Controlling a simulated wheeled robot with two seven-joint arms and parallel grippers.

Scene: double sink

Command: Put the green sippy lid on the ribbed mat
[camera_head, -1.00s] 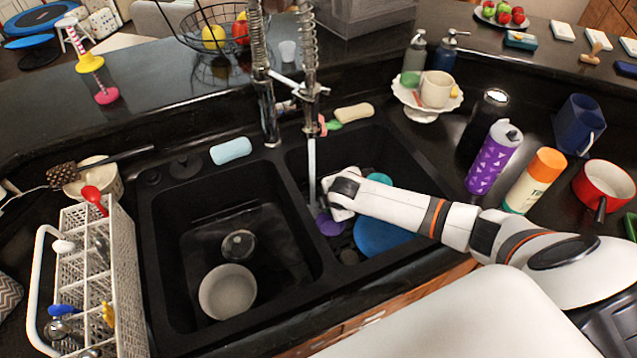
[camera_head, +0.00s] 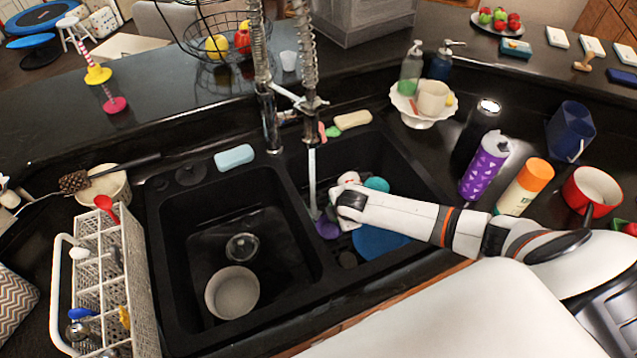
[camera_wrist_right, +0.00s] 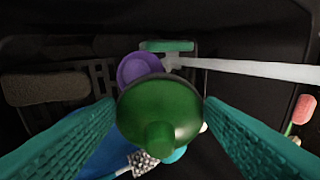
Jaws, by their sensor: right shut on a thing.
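The green sippy lid (camera_wrist_right: 160,108), a dark green dome with a spout, is between the teal fingers of my right gripper (camera_wrist_right: 159,104) in the wrist view. My right gripper is shut on it. In the head view my right gripper (camera_head: 340,205) reaches down over the right sink basin, its fingers and the lid hidden by the wrist. Below the lid in the wrist view are a purple round thing (camera_wrist_right: 138,67) and a blue dish (camera_wrist_right: 108,155). I cannot clearly make out a ribbed mat in these frames. My left gripper is not in view.
A faucet (camera_head: 312,175) stands close left of my right gripper. The left basin holds a bowl (camera_head: 232,292). A white rack (camera_head: 140,275) stands at left. A purple bottle (camera_head: 484,165), an orange-capped bottle (camera_head: 526,187) and a red pot (camera_head: 592,190) stand right of the sink.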

